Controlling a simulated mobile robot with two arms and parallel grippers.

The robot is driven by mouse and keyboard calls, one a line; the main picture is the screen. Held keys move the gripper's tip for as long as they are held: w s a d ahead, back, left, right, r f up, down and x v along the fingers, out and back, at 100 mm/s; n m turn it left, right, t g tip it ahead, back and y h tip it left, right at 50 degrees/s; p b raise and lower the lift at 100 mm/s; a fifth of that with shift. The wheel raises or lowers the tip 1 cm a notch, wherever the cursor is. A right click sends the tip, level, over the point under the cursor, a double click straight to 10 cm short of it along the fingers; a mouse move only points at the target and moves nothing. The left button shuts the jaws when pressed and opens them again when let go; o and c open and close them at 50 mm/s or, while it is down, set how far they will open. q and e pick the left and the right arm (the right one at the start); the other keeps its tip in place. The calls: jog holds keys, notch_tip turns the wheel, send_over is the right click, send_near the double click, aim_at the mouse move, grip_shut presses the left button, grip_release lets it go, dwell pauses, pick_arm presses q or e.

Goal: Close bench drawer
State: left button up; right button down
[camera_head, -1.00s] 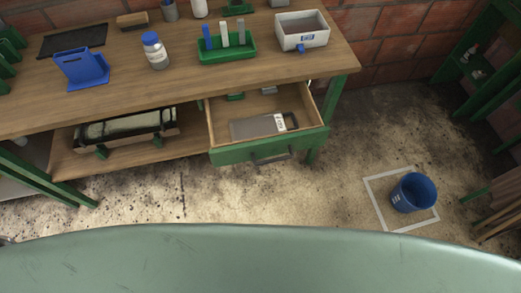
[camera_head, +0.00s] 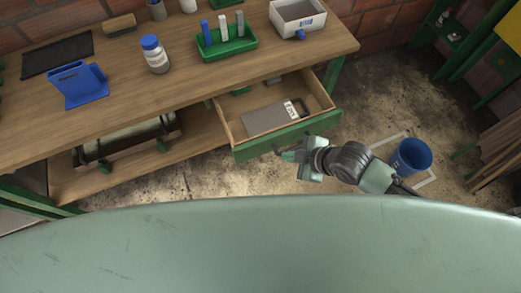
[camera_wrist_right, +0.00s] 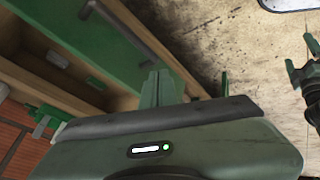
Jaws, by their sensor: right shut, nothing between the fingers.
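The bench drawer (camera_head: 252,148) has a green front and wooden sides. It is pulled out from under the bench top, and its inside shows. A flat grey object with a dark handle (camera_head: 272,119) lies in it. My right gripper (camera_head: 287,155) is just in front of the drawer front, near its middle. Its fingers are shut and empty. In the right wrist view the shut fingertips (camera_wrist_right: 162,84) are close to the green drawer front (camera_wrist_right: 105,40); I cannot tell if they touch it. The dark pull handle (camera_wrist_right: 122,25) shows there on the front. My left gripper is not seen.
The wooden bench (camera_head: 120,112) carries a blue holder (camera_head: 80,86), a white bottle (camera_head: 155,55), a green rack (camera_head: 228,42) and a grey-white bin (camera_head: 297,17). A blue bucket (camera_head: 411,157) stands on the floor at right. The floor before the bench is mostly clear.

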notch_tip(320, 180, up, 2)
jog(key=s+n+g, duration=0.1)
jog(key=s+n, duration=0.2)
jog(key=n, duration=0.1)
jog(key=p, duration=0.3)
send_near(258, 154)
notch_tip(258, 154, down, 4)
jog(key=a, duration=0.1)
jog(key=shift+w+a+y, duration=0.35)
jog(key=shift+w+y, duration=0.05)
jog(key=shift+w, duration=0.5)
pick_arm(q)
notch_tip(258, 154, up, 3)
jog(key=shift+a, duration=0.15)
